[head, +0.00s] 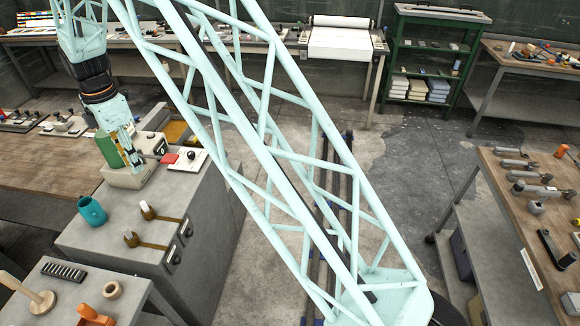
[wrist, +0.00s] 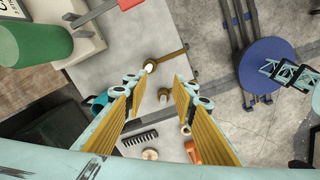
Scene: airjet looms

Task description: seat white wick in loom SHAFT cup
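Two small brass cups on brown bars sit on the grey loom top. I cannot tell whether either white piece is the wick, or which cup is SHAFT. My gripper (head: 133,166) points down behind the cups, beside a green cylinder (head: 107,150). In the wrist view my gripper (wrist: 158,82) has its fingers apart, with nothing visibly held.
A teal mug (head: 92,210) stands left of the cups. The grey surface around the cups is mostly bare.

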